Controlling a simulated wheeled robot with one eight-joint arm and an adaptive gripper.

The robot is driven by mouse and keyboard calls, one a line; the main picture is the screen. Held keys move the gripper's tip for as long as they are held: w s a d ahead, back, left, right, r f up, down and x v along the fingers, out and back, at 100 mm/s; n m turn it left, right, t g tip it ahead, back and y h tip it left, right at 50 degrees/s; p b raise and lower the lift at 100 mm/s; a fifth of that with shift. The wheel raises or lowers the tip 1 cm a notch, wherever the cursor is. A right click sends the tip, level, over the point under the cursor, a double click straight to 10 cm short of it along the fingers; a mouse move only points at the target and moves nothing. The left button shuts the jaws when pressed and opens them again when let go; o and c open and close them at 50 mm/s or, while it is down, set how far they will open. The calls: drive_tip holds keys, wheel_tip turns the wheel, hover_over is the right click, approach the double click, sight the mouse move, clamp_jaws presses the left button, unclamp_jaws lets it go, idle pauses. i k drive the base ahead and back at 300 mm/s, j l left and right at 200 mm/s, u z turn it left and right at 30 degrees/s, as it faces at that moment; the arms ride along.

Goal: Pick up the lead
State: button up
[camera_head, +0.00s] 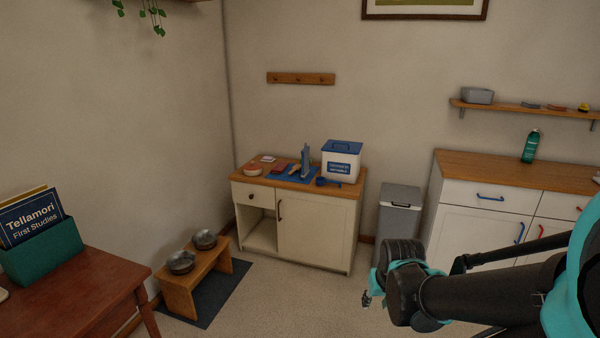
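I cannot make out the lead for certain. Several small items lie on the low cream cabinet (314,232) against the back wall. Among them are a dark red item (279,168) and a round pinkish item (254,170) at the left, both too small to identify. A dark blue item (328,182) lies at the front right of the top. My arm reaches in from the lower right, and my gripper (367,299) is at its end, in front of the floor and well short of the cabinet. Its fingers are small and partly hidden, so their opening is unclear.
A blue-lidded white bin (341,164), a grey-blue bottle (305,160) and a blue mat (285,176) are on the cabinet. A grey pedal bin (398,213) stands right of it. A wooden stand (196,282) with two metal bowls is left. Wall pegs (300,79) look empty.

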sight(279, 168)
drive_tip(key=i+u, duration=0.2)
drive_tip(key=i, duration=0.3)
drive_tip(key=i+l+u, duration=0.2)
drive_tip(key=i, duration=0.25)
drive_tip(key=i+l+u, duration=0.25)
drive_tip(key=i, duration=0.25)
drive_tip(key=i+l+u, duration=0.2)
drive_tip(key=i+u, duration=0.15)
drive_tip(key=i+l+u, duration=0.65)
drive_tip(key=k+l, duration=0.05)
drive_tip(key=k, duration=0.05)
